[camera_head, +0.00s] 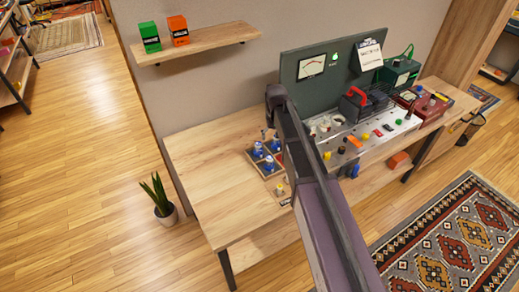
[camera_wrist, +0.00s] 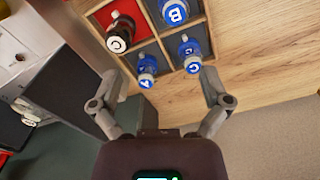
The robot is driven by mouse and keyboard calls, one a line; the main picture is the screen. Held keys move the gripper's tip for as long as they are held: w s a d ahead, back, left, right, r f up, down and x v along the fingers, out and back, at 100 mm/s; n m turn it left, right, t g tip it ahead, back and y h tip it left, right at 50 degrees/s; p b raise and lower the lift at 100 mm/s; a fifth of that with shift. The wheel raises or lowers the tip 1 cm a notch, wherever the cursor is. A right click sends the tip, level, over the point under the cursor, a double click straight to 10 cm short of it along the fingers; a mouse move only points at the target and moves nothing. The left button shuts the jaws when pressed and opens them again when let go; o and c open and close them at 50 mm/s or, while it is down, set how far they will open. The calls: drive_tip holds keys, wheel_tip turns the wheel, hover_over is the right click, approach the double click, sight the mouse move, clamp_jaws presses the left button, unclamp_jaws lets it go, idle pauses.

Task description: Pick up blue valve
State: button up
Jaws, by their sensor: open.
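In the wrist view, three blue valves sit in a wooden compartment tray (camera_wrist: 152,27). A blue valve marked B (camera_wrist: 177,12) is at the top, another blue valve (camera_wrist: 190,50) is right of centre, and a third blue valve (camera_wrist: 147,70) is left of it. My gripper (camera_wrist: 160,75) is open and empty, its fingers spread on either side of the two lower valves; contact cannot be told. In the head view, blue valves (camera_head: 269,164) show in the tray on the table, partly hidden by my arm, which also hides the gripper.
A dark valve with a white top (camera_wrist: 120,32) stands in a red compartment beside the blue ones. The wooden table (camera_head: 215,170) is clear left of the tray. An instrument panel (camera_head: 372,134) with knobs and a dark upright board (camera_head: 318,68) stand to the right.

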approach(258, 144)
drive_tip(key=shift+w+f+n, duration=0.2)
drive_tip(key=shift+n, duration=0.1)
wheel_tip(258, 144, down, 9)
drive_tip(key=b, duration=0.8)
drive_tip(key=shift+r, duration=0.2)
drive_tip(key=shift+f+b, duration=0.1)
drive_tip(key=shift+b, duration=0.2)
drive_tip(key=shift+f+b, duration=2.5)
drive_tip(key=shift+b, duration=0.05)
drive_tip(key=c, duration=1.2)
